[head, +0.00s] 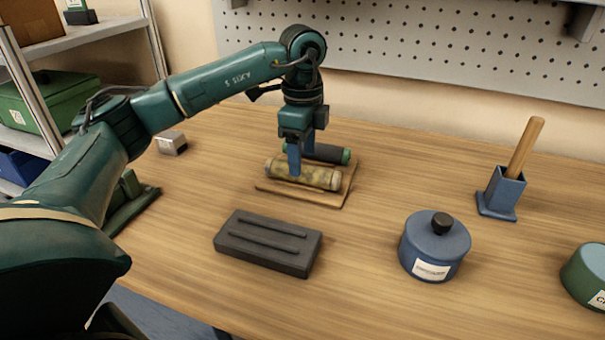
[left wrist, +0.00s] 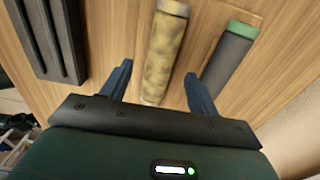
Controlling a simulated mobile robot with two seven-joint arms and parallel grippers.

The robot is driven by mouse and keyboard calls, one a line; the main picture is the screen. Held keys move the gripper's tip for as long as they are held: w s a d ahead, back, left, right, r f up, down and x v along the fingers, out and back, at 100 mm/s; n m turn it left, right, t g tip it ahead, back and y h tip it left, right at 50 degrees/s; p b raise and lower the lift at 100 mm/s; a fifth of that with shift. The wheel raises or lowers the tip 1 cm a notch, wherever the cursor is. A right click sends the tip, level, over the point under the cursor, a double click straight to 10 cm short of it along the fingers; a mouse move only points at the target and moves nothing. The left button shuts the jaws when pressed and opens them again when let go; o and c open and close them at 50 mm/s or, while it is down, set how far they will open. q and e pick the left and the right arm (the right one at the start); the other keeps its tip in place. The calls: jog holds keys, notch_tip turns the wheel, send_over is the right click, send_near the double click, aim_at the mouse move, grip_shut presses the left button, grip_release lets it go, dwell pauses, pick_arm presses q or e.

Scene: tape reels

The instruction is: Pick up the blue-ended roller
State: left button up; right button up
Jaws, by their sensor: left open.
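Two rollers lie side by side on a thin wooden board (head: 340,198). The near one is a mottled yellow-brown roller (head: 318,180) with tan ends; it also shows in the left wrist view (left wrist: 164,50). Behind it is a dark grey roller (head: 328,152) with green ends, also in the left wrist view (left wrist: 229,55). I see no clearly blue end on either. My left gripper (head: 301,163) points down at the mottled roller. Its blue fingers are open, one on each side of that roller in the left wrist view (left wrist: 157,76). My right gripper is out of view.
A dark grooved block (head: 268,242) lies in front of the board. A blue lidded pot (head: 434,247) and a blue holder (head: 500,195) with a wooden stick stand to the right. A green container (head: 588,275) is at the right edge. A pegboard (head: 430,45) backs the table.

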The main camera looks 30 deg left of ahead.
aim_at(303, 166)
pick_arm(q)
notch_tip(303, 166, down, 4)
jog(key=shift+r, duration=0.15)
jog(key=c, duration=1.2)
